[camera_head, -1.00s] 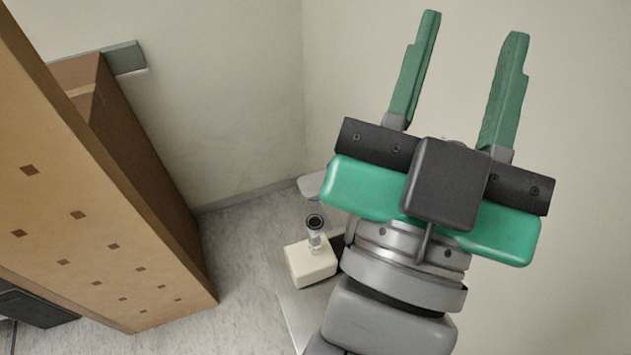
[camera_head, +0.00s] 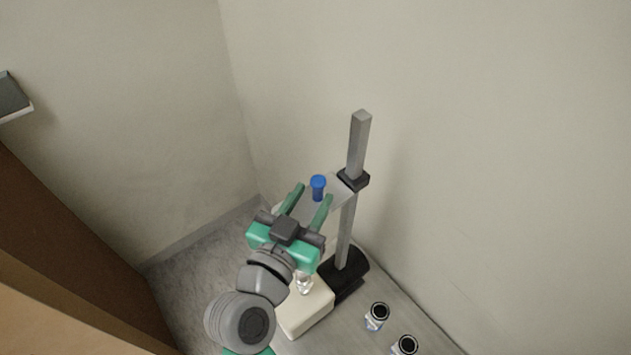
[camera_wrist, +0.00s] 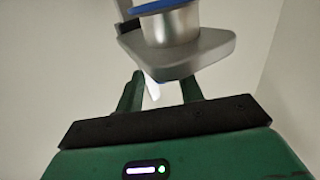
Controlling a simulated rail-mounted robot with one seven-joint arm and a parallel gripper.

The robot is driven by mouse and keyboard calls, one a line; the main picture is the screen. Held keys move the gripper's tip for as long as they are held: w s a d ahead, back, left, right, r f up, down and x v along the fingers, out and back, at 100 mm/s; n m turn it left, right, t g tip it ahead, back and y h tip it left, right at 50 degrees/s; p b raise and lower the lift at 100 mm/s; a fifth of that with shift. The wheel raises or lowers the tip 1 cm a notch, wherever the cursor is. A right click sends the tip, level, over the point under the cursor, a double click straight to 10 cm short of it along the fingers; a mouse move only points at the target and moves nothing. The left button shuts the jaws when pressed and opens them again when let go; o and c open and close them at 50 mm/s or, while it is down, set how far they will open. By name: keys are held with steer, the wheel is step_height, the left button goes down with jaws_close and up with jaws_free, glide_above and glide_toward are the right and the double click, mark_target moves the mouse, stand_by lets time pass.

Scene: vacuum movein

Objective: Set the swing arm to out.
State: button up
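The swing arm is a flat grey plate (camera_head: 338,190) reaching left from a black collar (camera_head: 353,180) on an upright grey post (camera_head: 359,145). A blue piece (camera_head: 318,187) stands at its outer end. My gripper (camera_head: 313,195) is open, with its green fingers apart near that outer end; they appear on either side of the blue piece's base. In the wrist view, the grey plate (camera_wrist: 200,58) carries a silver cylinder (camera_wrist: 172,27) with a blue rim and covers part of the space beyond the fingers (camera_wrist: 160,84). I cannot tell whether the fingers touch the plate.
A cream block (camera_head: 305,312) with a clear or metallic fitting stands below my gripper. The post rises from a black base (camera_head: 343,275). Two small dark-topped vials (camera_head: 376,316) (camera_head: 404,346) stand at the lower right. Walls close in behind and right; a brown cabinet (camera_head: 60,260) stands left.

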mark_target(316, 191)
steer(key=shift+x, duration=1.9)
jaws_close()
steer(key=shift+f, duration=0.1)
